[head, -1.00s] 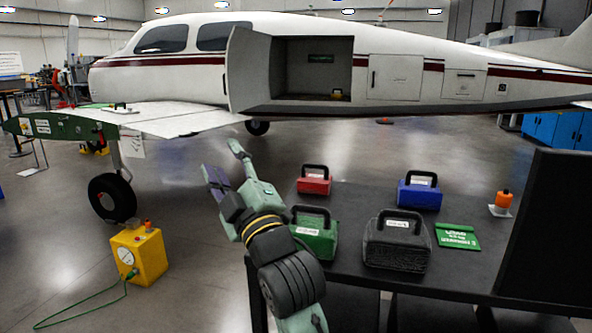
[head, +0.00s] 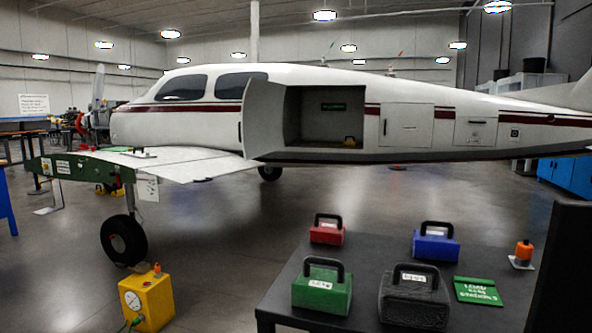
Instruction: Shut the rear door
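A white aircraft with a dark red stripe (head: 215,108) stands across the head view. A tall white door (head: 262,120) stands swung open at the left side of a large opening (head: 300,112) in its fuselage. Inside the opening are a green sign (head: 333,107) and a small yellow item (head: 350,141). Right of the opening, a panel door (head: 407,124) and a smaller panel (head: 475,130) look shut. No label shows which one is the rear door. My gripper is out of view.
A dark table (head: 330,250) in front bears red (head: 327,234), blue (head: 436,245), green (head: 321,293) and black (head: 413,300) handled blocks. A yellow box (head: 147,302) stands on the floor near the wing wheel (head: 124,240). Grey floor between table and aircraft is clear.

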